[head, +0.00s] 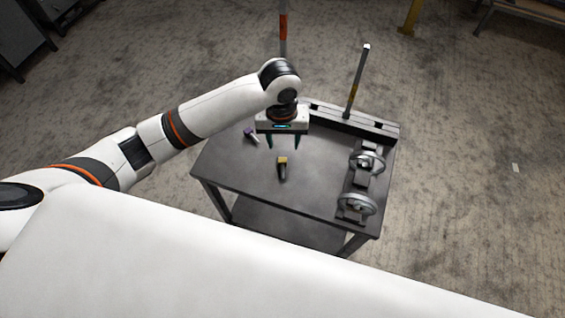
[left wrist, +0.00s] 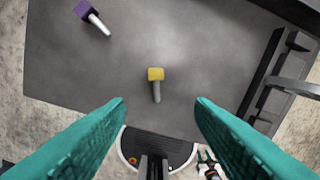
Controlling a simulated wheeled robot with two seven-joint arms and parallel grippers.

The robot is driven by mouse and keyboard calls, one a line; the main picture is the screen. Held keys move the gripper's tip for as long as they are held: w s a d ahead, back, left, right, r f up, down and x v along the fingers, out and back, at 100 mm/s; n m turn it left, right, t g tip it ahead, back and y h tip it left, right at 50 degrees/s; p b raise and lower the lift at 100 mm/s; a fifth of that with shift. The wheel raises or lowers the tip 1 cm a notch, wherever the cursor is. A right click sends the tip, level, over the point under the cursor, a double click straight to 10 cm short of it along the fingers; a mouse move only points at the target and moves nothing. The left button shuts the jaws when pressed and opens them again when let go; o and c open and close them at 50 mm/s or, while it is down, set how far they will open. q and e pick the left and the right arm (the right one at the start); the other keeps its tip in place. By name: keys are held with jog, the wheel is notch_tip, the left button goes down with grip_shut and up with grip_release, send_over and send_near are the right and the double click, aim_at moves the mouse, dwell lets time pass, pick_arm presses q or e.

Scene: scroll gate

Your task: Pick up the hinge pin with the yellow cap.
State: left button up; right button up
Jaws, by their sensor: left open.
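The hinge pin with the yellow cap (head: 282,164) lies on the dark grey table, near its middle. In the left wrist view the same pin (left wrist: 156,82) shows its yellow cap and grey shaft, ahead of and between the teal fingers. My left gripper (head: 283,143) is open and empty above the table, apart from the pin. Its spread fingertips also show in the left wrist view (left wrist: 160,102). A second pin with a purple cap (head: 251,135) lies further left; it also shows in the left wrist view (left wrist: 92,17). My right gripper is not in view.
The table (head: 228,167) has a rail block (head: 350,121) along its back edge with an upright post (head: 357,80). Two metal ring fixtures stand on the right side, one farther (head: 367,160) and one nearer (head: 356,205). The table's front and left are clear.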

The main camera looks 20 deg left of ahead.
aim_at(282, 162)
pick_arm(q)
jog(key=shift+n, duration=0.3)
jog(key=f, duration=0.7)
jog(key=f+b, duration=0.1)
jog(key=f, duration=0.3)
jog(key=shift+w+a+f, duration=0.1)
jog(key=shift+w+a, duration=0.15)
jog(key=shift+w, duration=0.1)
grip_shut()
